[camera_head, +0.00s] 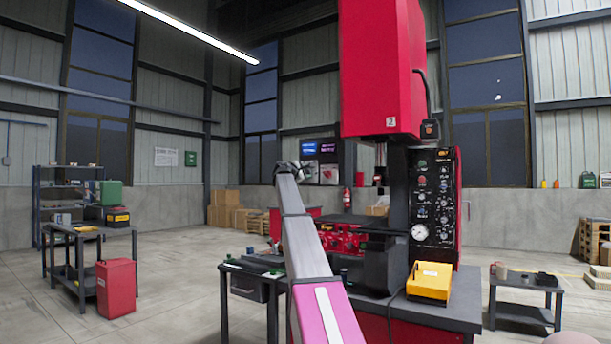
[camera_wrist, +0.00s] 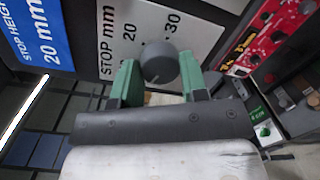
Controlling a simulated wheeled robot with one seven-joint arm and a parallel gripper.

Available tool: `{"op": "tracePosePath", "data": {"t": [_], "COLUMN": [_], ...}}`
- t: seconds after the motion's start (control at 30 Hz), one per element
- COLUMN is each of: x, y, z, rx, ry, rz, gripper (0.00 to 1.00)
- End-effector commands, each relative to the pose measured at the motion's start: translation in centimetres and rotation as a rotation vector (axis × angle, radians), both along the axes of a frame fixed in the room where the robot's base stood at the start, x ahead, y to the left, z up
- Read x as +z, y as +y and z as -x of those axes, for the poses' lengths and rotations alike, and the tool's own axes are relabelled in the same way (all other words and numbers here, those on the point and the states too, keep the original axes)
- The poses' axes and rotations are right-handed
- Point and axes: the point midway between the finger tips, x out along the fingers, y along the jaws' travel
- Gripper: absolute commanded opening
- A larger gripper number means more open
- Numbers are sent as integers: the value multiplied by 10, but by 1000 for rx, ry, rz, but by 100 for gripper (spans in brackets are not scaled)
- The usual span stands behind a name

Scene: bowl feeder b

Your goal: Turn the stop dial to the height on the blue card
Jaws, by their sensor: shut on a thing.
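The stop dial (camera_wrist: 158,60) is a dark grey round knob on a white scale plate (camera_wrist: 203,22) marked "STOP mm", with 20 and 30 legible. My gripper (camera_wrist: 160,68) has its green fingers on either side of the knob and is shut on it. The knob's pointer mark is too unclear to read. The blue card (camera_wrist: 38,32) at the upper left of the wrist view reads "STOP HEIGHT 20 mm". In the head view, my arm reaches forward and the dial and card cannot be made out.
A tall red press (camera_head: 383,70) stands right of my arm, with a black control panel (camera_head: 434,195). A yellow box (camera_head: 430,281) rests on the bench in front. A red panel (camera_wrist: 268,35) lies right of the scale plate. Open floor lies to the left.

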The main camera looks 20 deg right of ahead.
Motion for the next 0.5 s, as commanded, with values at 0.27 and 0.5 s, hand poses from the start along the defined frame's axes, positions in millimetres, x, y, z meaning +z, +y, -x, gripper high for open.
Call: {"op": "tracePosePath", "data": {"t": [0.27, 0.5], "x": [0, 0], "y": [0, -1], "z": [1, 2], "rx": [-1, -2], "ry": [-208, -388], "rz": [-164, -304], "gripper": [16, 16]}}
